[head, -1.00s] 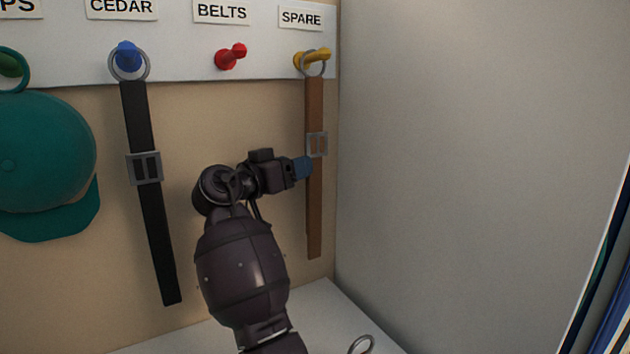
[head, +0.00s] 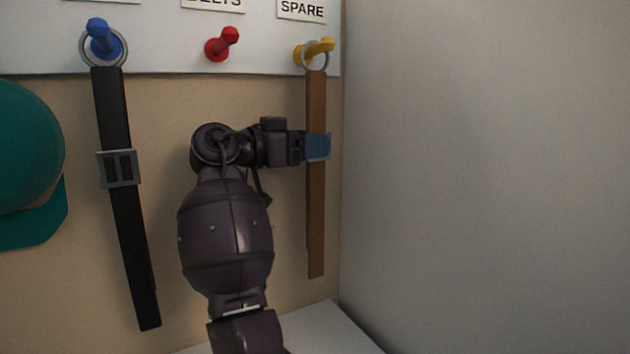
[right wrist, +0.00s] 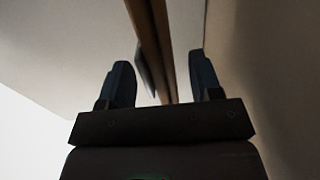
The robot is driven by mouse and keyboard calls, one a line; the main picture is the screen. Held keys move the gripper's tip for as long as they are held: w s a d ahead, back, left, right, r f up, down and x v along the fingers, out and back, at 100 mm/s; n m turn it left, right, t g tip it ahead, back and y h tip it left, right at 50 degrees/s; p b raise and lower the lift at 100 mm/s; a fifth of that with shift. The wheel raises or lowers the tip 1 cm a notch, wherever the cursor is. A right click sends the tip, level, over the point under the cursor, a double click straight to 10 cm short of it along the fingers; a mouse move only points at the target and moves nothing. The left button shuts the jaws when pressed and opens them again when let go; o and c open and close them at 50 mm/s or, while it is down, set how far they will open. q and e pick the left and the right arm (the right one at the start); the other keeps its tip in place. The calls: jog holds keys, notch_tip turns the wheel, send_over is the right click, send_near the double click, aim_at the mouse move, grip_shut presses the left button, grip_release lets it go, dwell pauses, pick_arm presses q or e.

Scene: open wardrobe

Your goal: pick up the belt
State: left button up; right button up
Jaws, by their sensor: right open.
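A brown belt (head: 316,215) hangs by its ring from the yellow peg (head: 315,49) under the SPARE label. A black belt (head: 126,235) hangs by its ring from the blue peg (head: 103,37) at the left. My right gripper (head: 318,147) is at the brown belt's upper part and covers its buckle. In the right wrist view the jaws (right wrist: 160,85) are open, and the brown belt (right wrist: 154,40) with the edge of its buckle runs between the two blue fingers. My left gripper is not in view.
A red peg (head: 221,44) under the BELTS label is empty. A teal cap (head: 25,165) hangs at the far left. The plain side wall (head: 480,170) stands close to the right of the brown belt. A pale floor panel (head: 330,325) lies below.

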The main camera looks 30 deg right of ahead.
jog(key=shift+d, duration=1.8)
grip_shut()
